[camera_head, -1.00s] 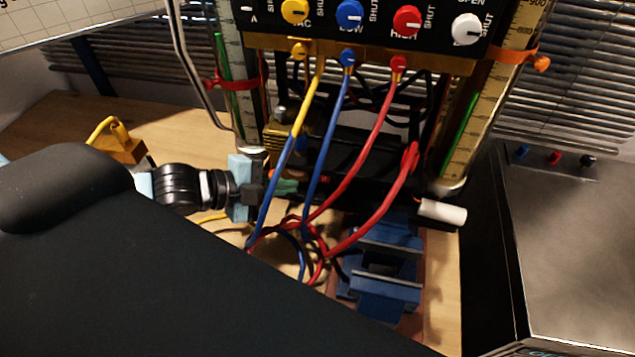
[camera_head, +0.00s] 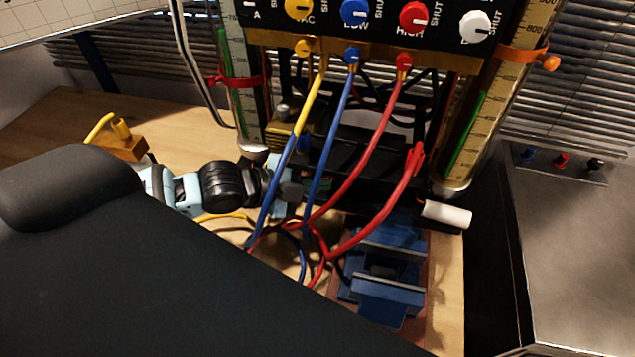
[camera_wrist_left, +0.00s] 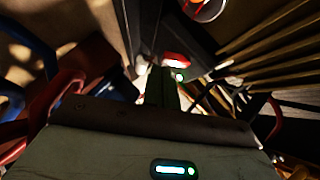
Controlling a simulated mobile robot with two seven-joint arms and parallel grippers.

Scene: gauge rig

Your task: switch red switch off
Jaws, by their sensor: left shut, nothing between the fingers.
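In the left wrist view a small red part (camera_wrist_left: 176,60), which looks like the red switch, sits just beyond my fingertips with a small green light beside it. I cannot tell its position or whether the fingers touch it. In the head view the switch cannot be made out behind my gripper and the hoses. My left gripper (camera_head: 292,190) is shut and empty, low at the rig behind the yellow and blue hoses. Its closed fingers (camera_wrist_left: 163,88) point at the red part. My right gripper is not in view.
Yellow, blue and red hoses (camera_head: 373,150) hang from the knob panel (camera_head: 385,35) close to my gripper. A blue vise (camera_head: 385,285) stands at the front. A brass block (camera_head: 120,142) lies on the wooden bench (camera_head: 60,125) at left. A grey cabinet (camera_head: 580,250) stands right.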

